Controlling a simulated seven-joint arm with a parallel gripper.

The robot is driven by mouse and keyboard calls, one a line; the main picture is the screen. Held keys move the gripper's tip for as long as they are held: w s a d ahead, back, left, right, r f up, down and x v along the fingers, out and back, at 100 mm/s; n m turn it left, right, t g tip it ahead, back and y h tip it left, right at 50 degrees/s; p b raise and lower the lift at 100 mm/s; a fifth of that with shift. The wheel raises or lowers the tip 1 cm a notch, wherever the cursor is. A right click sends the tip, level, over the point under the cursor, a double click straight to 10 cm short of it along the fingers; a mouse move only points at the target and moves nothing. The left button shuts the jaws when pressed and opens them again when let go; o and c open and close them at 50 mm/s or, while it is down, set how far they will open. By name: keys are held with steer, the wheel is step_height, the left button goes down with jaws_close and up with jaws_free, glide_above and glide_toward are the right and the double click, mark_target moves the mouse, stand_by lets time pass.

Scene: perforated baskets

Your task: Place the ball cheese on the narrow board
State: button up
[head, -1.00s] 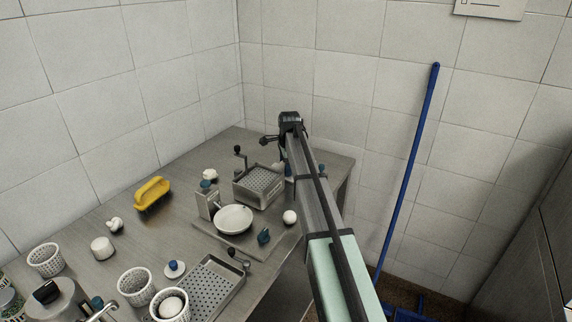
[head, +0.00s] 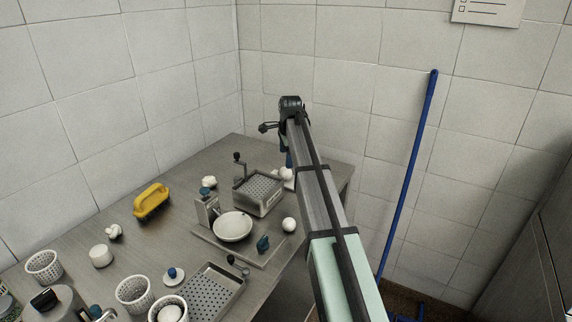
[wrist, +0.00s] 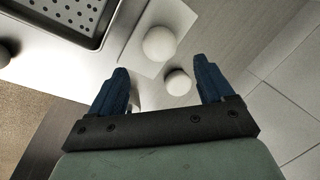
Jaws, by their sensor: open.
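My gripper (wrist: 160,66) is open and empty. Its blue fingers point down over the far end of the table, and in the head view the gripper (head: 288,158) is partly hidden by my arm. In the wrist view a round white ball (wrist: 159,43) sits on a pale flat board (wrist: 138,50), just beyond the fingertips. A smaller white rounded piece (wrist: 178,82) lies between the fingers. In the head view another white ball (head: 289,224) lies near the scale. I cannot tell for certain which ball is the ball cheese, or whether the pale board is the narrow board.
A perforated tray with a crank (head: 258,192) stands left of my gripper. A scale with a white dish (head: 232,226) is nearer. A yellow brush (head: 151,201), perforated baskets (head: 134,293) and a perforated tray (head: 212,291) occupy the table. A blue pole (head: 408,175) leans on the wall.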

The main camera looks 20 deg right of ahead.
steer(key=shift+v, duration=1.85)
